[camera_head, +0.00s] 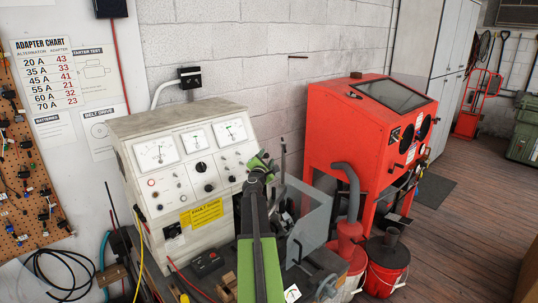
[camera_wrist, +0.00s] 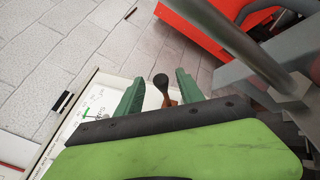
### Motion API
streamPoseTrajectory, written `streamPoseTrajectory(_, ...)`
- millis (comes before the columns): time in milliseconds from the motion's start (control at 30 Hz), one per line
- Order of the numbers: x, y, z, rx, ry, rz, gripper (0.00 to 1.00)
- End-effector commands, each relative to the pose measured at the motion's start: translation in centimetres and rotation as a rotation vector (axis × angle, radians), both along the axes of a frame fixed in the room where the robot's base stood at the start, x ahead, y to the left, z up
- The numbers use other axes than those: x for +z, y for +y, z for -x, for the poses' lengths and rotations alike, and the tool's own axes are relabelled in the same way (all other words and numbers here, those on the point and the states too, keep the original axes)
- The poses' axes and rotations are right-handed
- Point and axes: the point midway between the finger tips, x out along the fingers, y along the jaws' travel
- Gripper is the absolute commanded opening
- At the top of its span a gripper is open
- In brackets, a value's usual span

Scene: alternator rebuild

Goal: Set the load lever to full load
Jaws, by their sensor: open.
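The test bench (camera_head: 170,135) is a cream console with three dials, knobs and small switches. My gripper (camera_head: 262,163) is at the right end of its front panel, and its green fingers are apart. In the wrist view, a dark round-ended lever (camera_wrist: 161,80) with a brownish lower part shows between the fingers of my gripper (camera_wrist: 159,90). Whether either finger touches it cannot be told. It looks like the load lever, but no label on it can be read. In the head view my gripper and arm cover that part of the panel, so the lever's setting cannot be told.
A grey upright rod (camera_head: 283,158) stands just right of my gripper and crosses the wrist view (camera_wrist: 238,45) at upper right. A clear guard (camera_head: 310,215) and a red blasting cabinet (camera_head: 365,130) stand further right. Wooden floor (camera_head: 470,220) is open beyond.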

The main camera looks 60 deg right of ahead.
Motion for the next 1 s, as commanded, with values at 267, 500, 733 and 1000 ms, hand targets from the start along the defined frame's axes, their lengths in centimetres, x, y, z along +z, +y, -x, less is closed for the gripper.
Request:
streamPoseTrajectory(267, 0.0, 5.2, 2.0, 0.000, 0.000, 0.000, 0.45)
streamPoseTrajectory(500, 0.0, 5.8, 2.2, -0.001, 0.000, 0.000, 0.45)
streamPoseTrajectory(733, -0.1, 5.6, 1.7, -0.013, -0.032, -0.011, 0.29)
streamPoseTrajectory(1000, -0.1, 5.8, -3.9, -0.207, -0.629, -0.106, 0.00)
